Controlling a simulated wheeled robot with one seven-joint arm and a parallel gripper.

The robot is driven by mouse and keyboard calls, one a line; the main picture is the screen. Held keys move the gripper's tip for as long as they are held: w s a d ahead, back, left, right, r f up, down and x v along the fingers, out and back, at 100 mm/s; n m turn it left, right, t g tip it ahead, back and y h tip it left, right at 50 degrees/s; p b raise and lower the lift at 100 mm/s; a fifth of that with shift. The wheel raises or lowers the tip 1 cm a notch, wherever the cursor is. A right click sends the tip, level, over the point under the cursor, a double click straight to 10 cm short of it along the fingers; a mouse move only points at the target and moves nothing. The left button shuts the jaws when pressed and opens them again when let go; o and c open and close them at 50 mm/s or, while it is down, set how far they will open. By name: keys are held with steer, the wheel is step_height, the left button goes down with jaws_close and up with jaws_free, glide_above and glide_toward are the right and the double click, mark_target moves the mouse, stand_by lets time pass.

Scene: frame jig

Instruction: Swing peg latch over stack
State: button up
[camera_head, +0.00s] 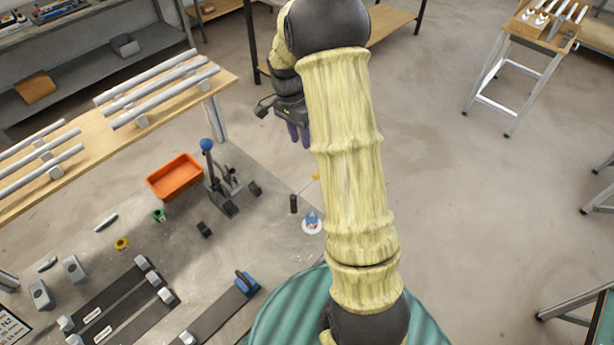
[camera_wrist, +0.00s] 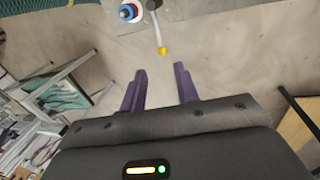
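The peg latch is a thin pale rod with a yellow tip (camera_head: 316,177) on a black upright post (camera_head: 293,204). The stack (camera_head: 312,223) of white, red and blue pieces stands just right of the post, near the table edge. The rod points away from the stack, out past the edge, not over it. In the wrist view the yellow tip (camera_wrist: 162,50) and the stack (camera_wrist: 130,11) show at the top. My gripper (camera_head: 299,134) is beyond the table edge, apart from the latch. Its purple fingers (camera_wrist: 160,84) are spread with nothing between them.
A blue-knobbed lever clamp (camera_head: 207,146) and an orange tray (camera_head: 175,177) lie left of the latch. Dark strips and small blocks cover the nearer table. A wooden rack (camera_head: 190,98) with grey tubes stands behind. Open floor (camera_head: 450,180) lies to the right.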

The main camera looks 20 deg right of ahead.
mark_target(305, 188)
steer(key=s+f+p, duration=0.1)
steer(key=f, duration=0.4)
steer(key=s+f+p, duration=0.1)
steer(key=f, duration=0.4)
steer(key=s+d+f+p, duration=0.1)
steer(key=f+p, duration=0.1)
steer(key=f, duration=0.3)
steer(key=shift+f, duration=0.1)
jaws_close()
